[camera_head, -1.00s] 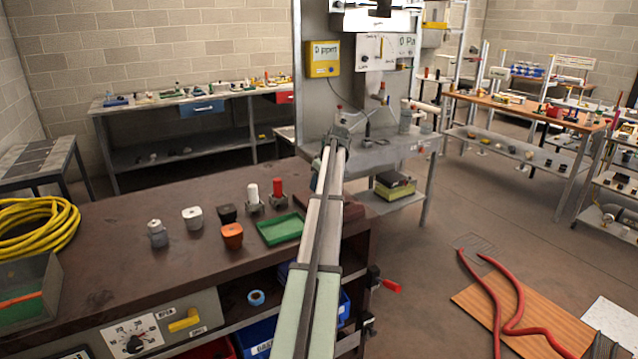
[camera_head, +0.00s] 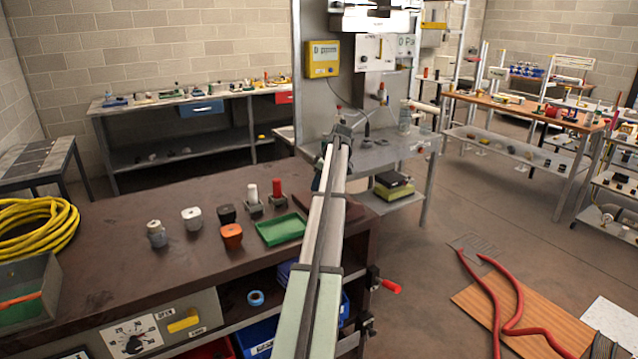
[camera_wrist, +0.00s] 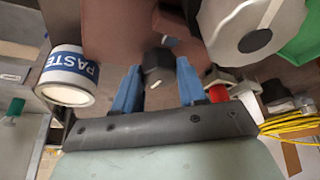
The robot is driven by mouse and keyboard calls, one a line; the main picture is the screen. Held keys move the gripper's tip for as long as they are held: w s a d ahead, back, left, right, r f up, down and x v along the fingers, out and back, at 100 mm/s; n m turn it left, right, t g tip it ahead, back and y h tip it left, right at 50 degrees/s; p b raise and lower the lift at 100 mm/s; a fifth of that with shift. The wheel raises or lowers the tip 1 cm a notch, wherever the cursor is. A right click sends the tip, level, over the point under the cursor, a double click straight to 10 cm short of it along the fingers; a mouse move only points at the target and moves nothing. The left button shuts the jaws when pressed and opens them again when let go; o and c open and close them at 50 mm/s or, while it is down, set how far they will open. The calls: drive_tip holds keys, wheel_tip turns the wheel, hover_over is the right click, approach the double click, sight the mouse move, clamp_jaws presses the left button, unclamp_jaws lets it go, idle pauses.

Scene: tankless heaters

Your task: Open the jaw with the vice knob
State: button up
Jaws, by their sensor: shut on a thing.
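In the wrist view my gripper (camera_wrist: 159,66) has its two blue fingers on either side of a dark knob (camera_wrist: 158,75), and it is shut on it. I take this to be the vice knob. A reddish-brown body (camera_wrist: 115,30) lies just beyond the fingers. A small dark grey-blue part at its edge is partly hidden, so I cannot tell how far the jaw is open. A brown plate (camera_head: 352,212) shows beside my arm at the bench's right end.
The brown bench (camera_head: 110,235) carries several small jars, a red-topped post (camera_head: 277,188), a green tray (camera_head: 281,230) and a yellow hose (camera_head: 40,228). A white-and-blue PASTE can (camera_wrist: 67,75) is close left of the fingers. A large pale round part (camera_wrist: 250,30) is close right.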

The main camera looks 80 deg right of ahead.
drive_tip(key=o, duration=1.1)
drive_tip(key=shift+c, duration=0.2)
drive_tip(key=d+v, duration=0.1)
drive_tip(key=v, duration=1.2)
drive_tip(key=shift+a+r, duration=0.45)
drive_tip(key=shift+a, duration=0.05)
